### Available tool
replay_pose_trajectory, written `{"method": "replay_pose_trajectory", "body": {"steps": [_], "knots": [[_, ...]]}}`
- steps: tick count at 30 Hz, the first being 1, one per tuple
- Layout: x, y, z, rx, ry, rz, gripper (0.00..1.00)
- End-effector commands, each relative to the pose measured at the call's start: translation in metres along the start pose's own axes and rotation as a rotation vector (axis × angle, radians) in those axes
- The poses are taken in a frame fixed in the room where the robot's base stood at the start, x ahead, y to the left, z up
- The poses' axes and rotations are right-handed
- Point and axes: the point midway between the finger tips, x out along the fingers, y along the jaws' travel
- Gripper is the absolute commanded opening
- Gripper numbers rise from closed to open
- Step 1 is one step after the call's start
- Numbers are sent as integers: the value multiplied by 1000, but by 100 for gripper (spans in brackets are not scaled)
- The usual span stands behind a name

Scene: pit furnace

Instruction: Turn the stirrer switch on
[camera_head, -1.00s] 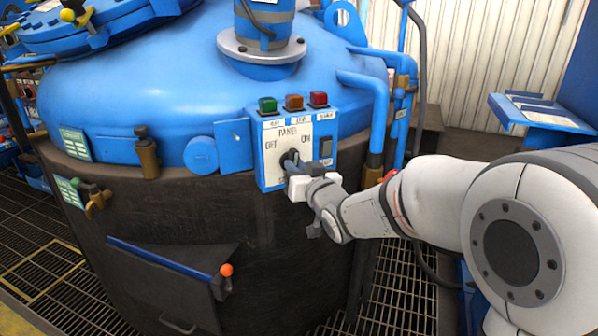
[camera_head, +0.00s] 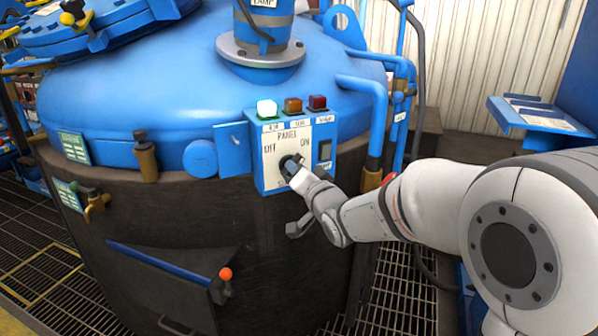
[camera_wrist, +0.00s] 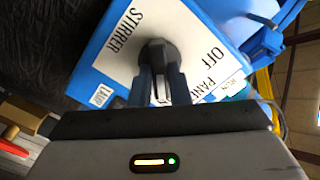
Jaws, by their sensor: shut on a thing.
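The stirrer switch is a dark rotary knob (camera_head: 289,162) on the white face of a blue control panel (camera_head: 270,180), between the OFF and ON labels. In the wrist view the knob (camera_wrist: 157,52) stands beside the STIRRER label (camera_wrist: 130,29). My gripper (camera_head: 297,171) is shut on it, with one finger on each side in the wrist view (camera_wrist: 160,86). Above the panel the green lamp (camera_head: 267,108) is brightly lit. The amber lamp (camera_head: 293,105) and red lamp (camera_head: 317,103) look dark. The knob's pointer is partly hidden by my gripper.
The panel is fixed to a large blue and dark vessel (camera_head: 110,90). A dark rocker switch (camera_head: 325,149) is right of the knob. Blue pipes (camera_head: 378,110) rise to its right. A lever with an orange ball (camera_head: 225,274) is below.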

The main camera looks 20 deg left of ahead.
Motion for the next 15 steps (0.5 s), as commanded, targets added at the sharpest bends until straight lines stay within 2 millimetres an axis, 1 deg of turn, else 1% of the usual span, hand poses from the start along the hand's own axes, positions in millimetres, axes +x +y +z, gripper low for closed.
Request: {"method": "replay_pose_trajectory", "body": {"steps": [1,14,15], "knots": [[1,-3,-3,6,7,-7,0],[1,-3,-4,14,8,-8,0],[1,-3,-4,13,8,-8,19]]}}
